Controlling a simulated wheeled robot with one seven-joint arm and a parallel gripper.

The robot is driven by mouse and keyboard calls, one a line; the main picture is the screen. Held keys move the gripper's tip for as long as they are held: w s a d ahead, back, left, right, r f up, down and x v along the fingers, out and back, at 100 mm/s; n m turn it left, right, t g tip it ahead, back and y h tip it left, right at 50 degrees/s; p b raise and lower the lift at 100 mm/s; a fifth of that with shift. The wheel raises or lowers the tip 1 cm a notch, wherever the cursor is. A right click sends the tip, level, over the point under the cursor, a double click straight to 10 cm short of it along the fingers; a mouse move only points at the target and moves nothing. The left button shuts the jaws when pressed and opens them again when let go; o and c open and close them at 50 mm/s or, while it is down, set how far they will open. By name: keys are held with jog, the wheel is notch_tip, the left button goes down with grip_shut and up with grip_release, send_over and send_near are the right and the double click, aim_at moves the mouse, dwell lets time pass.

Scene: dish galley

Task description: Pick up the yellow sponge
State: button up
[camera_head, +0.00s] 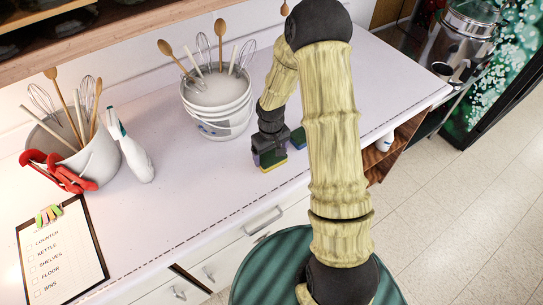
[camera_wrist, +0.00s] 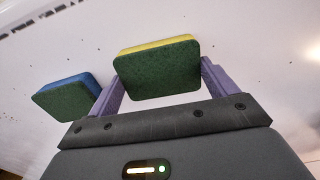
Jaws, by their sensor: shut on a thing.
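The yellow sponge (camera_wrist: 158,68), with a dark green scrub face and a yellow edge, is between the two purple fingers of my gripper (camera_wrist: 161,82) in the wrist view. The fingers are shut on its sides. In the head view my gripper (camera_head: 269,152) points down over the counter, and the sponge's yellow edge (camera_head: 273,168) shows below it. I cannot tell whether the sponge touches the counter. A blue sponge with a green face (camera_wrist: 68,97) is just outside the left finger; it also shows right of my gripper in the head view (camera_head: 298,138).
A wooden holder (camera_head: 397,150) is at the right edge. The counter's front middle is clear.

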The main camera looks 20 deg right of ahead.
aim_at(271, 156)
notch_tip(271, 156, up, 10)
jog(key=b, duration=0.1)
dwell(0.4)
dwell(0.4)
jog(key=shift+o, duration=0.6)
jog(key=shift+c, duration=0.2)
